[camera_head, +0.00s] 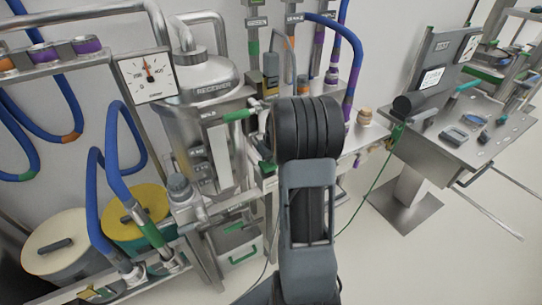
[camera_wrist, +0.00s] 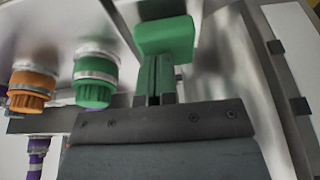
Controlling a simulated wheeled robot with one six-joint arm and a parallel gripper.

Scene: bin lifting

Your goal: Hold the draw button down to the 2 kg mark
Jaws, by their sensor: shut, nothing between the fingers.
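In the wrist view my gripper (camera_wrist: 156,98) is shut, with nothing between its fingers. A green block-like part (camera_wrist: 166,36) is right in front of the fingertips; it may be the draw button. I cannot tell whether the tips touch it or how far it is pressed. In the head view my dark wrist hides the fingers. The steel receiver (camera_head: 205,75) stands left of my wrist. I cannot make out a 2 kg mark.
In the wrist view, an orange coupling (camera_wrist: 33,87) and a green coupling (camera_wrist: 93,78) are left of my gripper. In the head view, blue hoses (camera_head: 92,190) and a yellow-lidded drum (camera_head: 150,203) are at left. A steel bench (camera_head: 480,150) with a display stands at right.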

